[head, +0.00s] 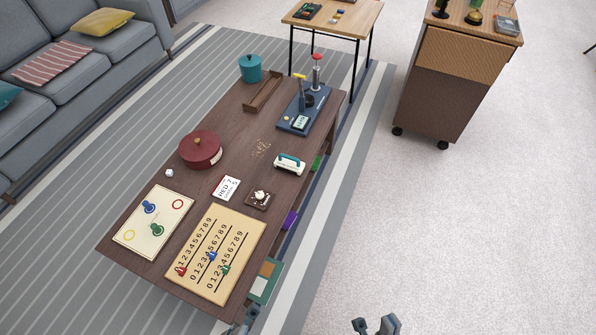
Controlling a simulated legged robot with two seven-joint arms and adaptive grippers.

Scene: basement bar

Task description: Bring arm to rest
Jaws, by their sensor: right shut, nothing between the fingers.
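My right gripper (377,325) shows at the bottom edge, right of centre, over the pale floor. It is shut and empty, apart from the table and everything on it. A small grey part of my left gripper (246,318) shows at the bottom edge, by the near corner of the brown table (145,255). Whether it is open or shut cannot be told. Both arms are almost wholly out of view below.
The table holds a number board (240,225), a game card (160,210), a red pot (200,149), a teal pot (250,68) and a blue device (293,122). A wheeled cabinet (443,105) stands back right. The floor at right is clear.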

